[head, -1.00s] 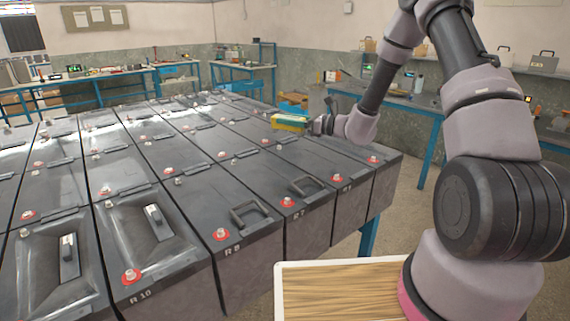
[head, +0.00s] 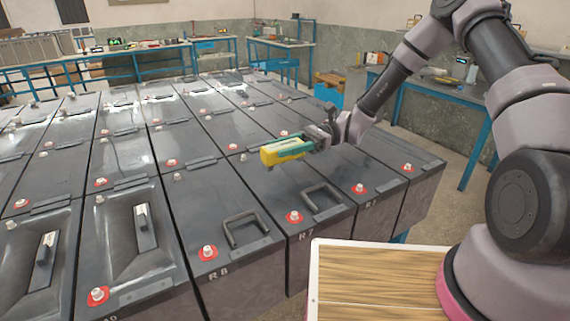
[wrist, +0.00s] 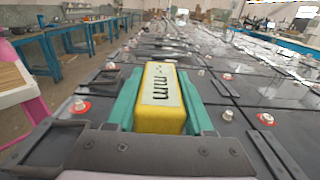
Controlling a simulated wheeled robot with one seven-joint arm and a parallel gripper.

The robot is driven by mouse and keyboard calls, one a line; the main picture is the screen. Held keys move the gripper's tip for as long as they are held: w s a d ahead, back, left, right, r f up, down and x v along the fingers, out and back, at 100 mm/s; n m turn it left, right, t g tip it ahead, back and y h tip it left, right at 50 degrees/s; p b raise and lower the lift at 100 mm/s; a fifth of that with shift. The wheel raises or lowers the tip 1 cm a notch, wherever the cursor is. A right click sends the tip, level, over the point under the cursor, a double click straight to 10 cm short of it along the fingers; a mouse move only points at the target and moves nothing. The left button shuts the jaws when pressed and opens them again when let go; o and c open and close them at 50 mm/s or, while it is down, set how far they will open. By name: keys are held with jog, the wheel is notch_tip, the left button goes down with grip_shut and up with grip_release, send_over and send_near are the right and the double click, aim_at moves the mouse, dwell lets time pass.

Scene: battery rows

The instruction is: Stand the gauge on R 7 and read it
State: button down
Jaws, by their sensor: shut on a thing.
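The gauge (head: 283,150) is a yellow block held above the battery tops. In the wrist view the gauge (wrist: 161,92) shows a pale face with dark "mm"-like marks, with teal pieces on both sides. My gripper (head: 308,141) is shut on it; the gauge sticks out to the left of it in the head view. The battery R 7 (head: 268,187) has its label on the front edge, a red-ringed terminal and a black handle. The gauge appears over the far part of R 7, clear of its terminal and handle; its exact height is hard to judge.
Battery R 8 (head: 218,190) stands left of R 7, with a raised handle. A wood-topped tray (head: 385,262) lies at front right. Blue benches (head: 440,95) stand beyond, with floor between.

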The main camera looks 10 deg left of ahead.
jog(key=shift+f, duration=2.25)
jog(key=shift+f, duration=0.15)
jog(key=shift+c, duration=1.4)
grip_release()
